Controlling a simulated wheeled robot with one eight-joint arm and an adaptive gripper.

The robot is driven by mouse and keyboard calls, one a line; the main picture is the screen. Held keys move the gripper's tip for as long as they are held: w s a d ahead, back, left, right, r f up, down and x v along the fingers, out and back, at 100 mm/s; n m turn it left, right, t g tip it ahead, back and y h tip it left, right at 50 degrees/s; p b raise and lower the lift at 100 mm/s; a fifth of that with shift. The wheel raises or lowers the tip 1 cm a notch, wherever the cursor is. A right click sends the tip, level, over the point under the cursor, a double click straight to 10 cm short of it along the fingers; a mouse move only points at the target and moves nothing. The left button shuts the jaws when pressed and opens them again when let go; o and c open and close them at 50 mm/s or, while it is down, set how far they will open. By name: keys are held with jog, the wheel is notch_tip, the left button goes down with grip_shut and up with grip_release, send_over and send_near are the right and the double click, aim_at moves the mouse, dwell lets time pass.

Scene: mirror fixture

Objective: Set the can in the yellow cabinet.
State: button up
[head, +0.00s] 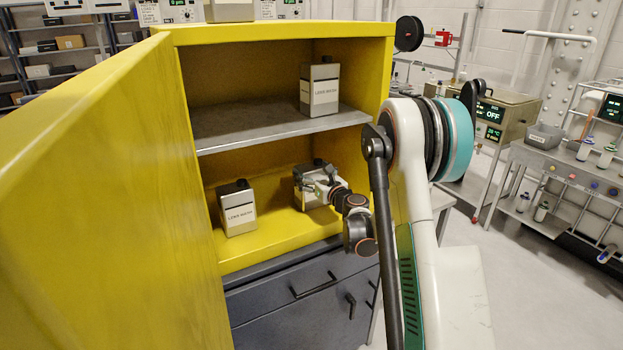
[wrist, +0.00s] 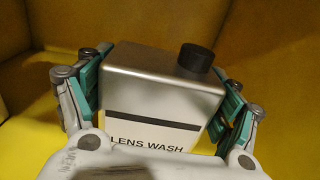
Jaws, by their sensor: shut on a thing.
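The yellow cabinet (head: 255,262) stands with its door (head: 95,190) swung open to the left. My gripper (head: 318,190) reaches into its lower compartment and is shut on a metal can. In the wrist view the can (wrist: 165,78) has a black cap and a white label reading LENS WASH, and the teal finger pads of my gripper (wrist: 158,100) press on both its sides. It looks upright, at or just above the yellow floor. In the head view the held can (head: 310,178) is partly hidden by my gripper. I cannot tell whether its base touches the floor.
A similar can (head: 238,210) stands on the lower floor at left. Another (head: 320,88) stands on the grey middle shelf (head: 240,133) above my gripper. Grey drawers (head: 295,300) are below the cabinet. Lab benches (head: 560,175) stand at right.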

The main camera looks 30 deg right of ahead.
jog(key=shift+f, duration=0.1)
jog(key=o, duration=1.3)
jog(key=shift+f, duration=0.1)
jog(key=o, duration=0.4)
jog(key=shift+r, duration=0.25)
jog(key=s+p, duration=0.2)
jog(key=s, duration=1)
jog(key=shift+d, duration=0.15)
